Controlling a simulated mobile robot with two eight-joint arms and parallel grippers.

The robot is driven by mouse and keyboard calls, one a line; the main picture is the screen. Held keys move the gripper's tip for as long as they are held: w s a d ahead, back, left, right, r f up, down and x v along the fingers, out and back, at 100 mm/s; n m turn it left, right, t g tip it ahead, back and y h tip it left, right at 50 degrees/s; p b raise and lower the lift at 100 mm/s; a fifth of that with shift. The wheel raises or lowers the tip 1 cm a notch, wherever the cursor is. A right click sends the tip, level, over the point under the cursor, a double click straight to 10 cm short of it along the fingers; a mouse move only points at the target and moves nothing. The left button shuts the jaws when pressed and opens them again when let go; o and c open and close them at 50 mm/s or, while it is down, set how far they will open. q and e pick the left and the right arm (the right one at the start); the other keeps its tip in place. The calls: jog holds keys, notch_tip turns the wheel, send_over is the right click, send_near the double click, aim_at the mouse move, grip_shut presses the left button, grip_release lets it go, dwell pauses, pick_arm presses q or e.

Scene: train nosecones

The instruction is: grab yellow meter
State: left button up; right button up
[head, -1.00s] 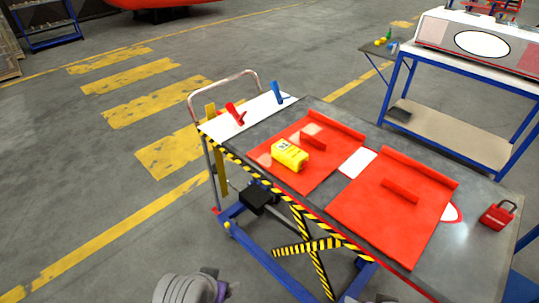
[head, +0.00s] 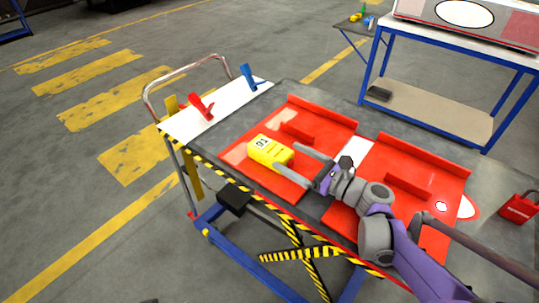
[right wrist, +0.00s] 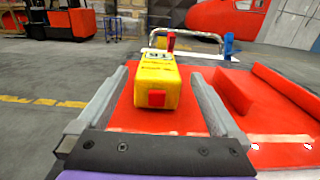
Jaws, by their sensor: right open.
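The yellow meter (head: 270,150) is a small box with a white label on top. It lies on the left red panel (head: 238,153) of the lift cart. My right gripper (head: 290,163) is open, low over the panel, its fingers pointing left at the meter. In the right wrist view the meter (right wrist: 156,84) stands ahead, between the two spread fingers (right wrist: 160,95), with a red square on its near face. The fingertips are close to its near end; I cannot tell whether they touch it. My left gripper is not in view.
The cart's white end holds a red clamp (head: 201,107) and a blue clamp (head: 248,77) beside a metal handrail (head: 185,72). A raised red strip (head: 297,133) lies behind the meter. A red padlock-like case (head: 519,207) sits at far right. A blue-framed bench (head: 440,105) stands behind.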

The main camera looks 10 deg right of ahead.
aim_at(271, 147)
jog(key=shift+w+a+r, duration=0.1)
jog(key=shift+w+a, duration=0.25)
jog(key=shift+a, duration=0.05)
jog(key=x, duration=0.6)
jog(key=shift+w, duration=0.1)
grip_shut()
